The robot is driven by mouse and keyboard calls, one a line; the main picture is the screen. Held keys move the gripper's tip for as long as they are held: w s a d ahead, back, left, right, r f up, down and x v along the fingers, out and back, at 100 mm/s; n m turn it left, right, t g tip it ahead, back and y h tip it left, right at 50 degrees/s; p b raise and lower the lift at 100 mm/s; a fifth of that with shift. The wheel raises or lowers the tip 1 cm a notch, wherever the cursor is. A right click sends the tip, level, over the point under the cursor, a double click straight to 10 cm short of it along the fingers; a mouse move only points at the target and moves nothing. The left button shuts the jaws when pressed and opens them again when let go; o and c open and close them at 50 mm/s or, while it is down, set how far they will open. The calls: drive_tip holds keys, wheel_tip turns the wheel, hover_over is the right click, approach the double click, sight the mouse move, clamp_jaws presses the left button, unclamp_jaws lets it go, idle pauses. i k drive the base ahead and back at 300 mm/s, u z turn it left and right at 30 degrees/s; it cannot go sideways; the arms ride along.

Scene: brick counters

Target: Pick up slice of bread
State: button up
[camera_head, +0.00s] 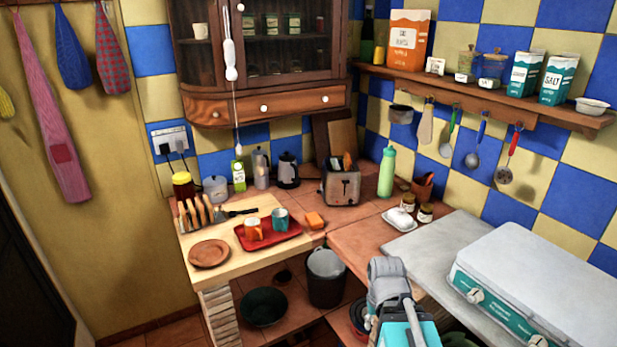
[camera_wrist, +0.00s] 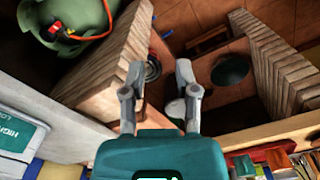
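Slices of bread (camera_head: 201,213) stand upright in a rack on the light wooden counter at the left, behind a round brown plate. More slices that look like bread (camera_head: 344,161) stick up from the metal toaster (camera_head: 341,187) near the back corner. My gripper (camera_wrist: 158,78) shows in the wrist view with its two grey fingers apart and nothing between them. It faces down toward the floor and the space under the counters, away from the bread. In the head view only my arm shows, at the lower right; the fingertips cannot be made out.
A green bottle (camera_head: 387,172) stands right of the toaster. A white-lidded stove (camera_head: 540,280) fills the right. Brick pillars (camera_wrist: 275,65) support the counters.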

sight(347, 162)
drive_tip(key=u, duration=0.35)
drive_tip(key=i, duration=1.2)
drive_tip(key=z, duration=0.45)
